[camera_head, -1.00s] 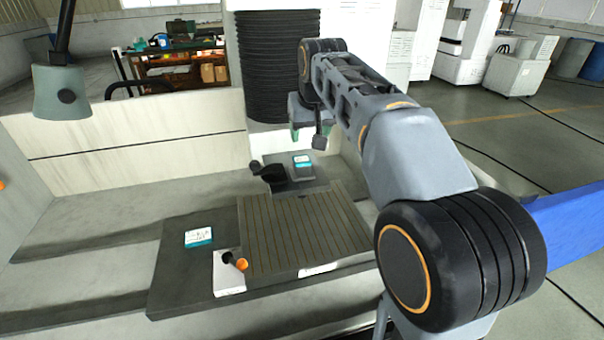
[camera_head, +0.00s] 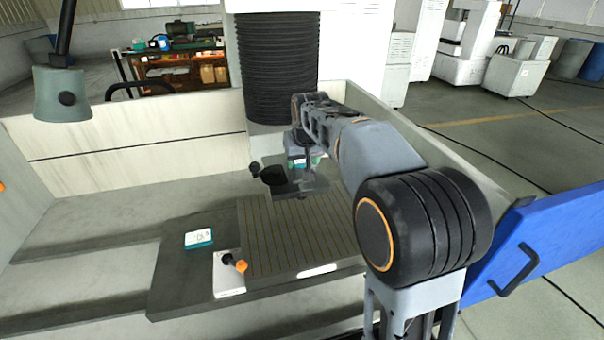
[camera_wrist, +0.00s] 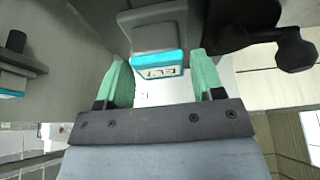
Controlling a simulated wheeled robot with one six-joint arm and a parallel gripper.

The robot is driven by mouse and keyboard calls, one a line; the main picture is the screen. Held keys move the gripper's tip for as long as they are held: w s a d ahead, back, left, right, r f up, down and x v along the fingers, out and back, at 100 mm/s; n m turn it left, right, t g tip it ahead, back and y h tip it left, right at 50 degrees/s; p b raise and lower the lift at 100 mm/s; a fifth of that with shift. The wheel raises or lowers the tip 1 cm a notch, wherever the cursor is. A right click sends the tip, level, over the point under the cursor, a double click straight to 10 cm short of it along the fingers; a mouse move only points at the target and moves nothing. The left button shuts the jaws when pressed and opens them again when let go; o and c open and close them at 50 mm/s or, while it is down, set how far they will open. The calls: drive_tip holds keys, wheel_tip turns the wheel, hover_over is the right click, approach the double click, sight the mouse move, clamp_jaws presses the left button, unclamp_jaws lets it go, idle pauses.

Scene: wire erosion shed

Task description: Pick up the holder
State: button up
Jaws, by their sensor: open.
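A grey holder with a teal-and-white label (camera_wrist: 157,38) is ahead of my gripper (camera_wrist: 160,64) in the wrist view, roughly centred between the two green fingers. The fingers are apart, and nothing is clamped between them. Whether the holder lies between the fingertips or just beyond them is hard to tell. In the head view my gripper (camera_head: 304,163) is low over the dark rear plate (camera_head: 312,185), where my arm partly covers the holder. A second labelled piece (camera_head: 199,238) lies on the front left of the dark table.
A black knobbed part (camera_head: 272,176) stands close left of my gripper; it also shows in the wrist view (camera_wrist: 245,22). A grooved plate (camera_head: 290,235) and a white block with an orange knob (camera_head: 229,275) are nearer. A black bellows column (camera_head: 278,70) rises behind.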

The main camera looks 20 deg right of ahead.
drive_tip(key=shift+x, duration=1.1)
drive_tip(key=shift+c, duration=0.2)
drive_tip(key=shift+r, duration=0.1)
drive_tip(key=c, duration=0.9)
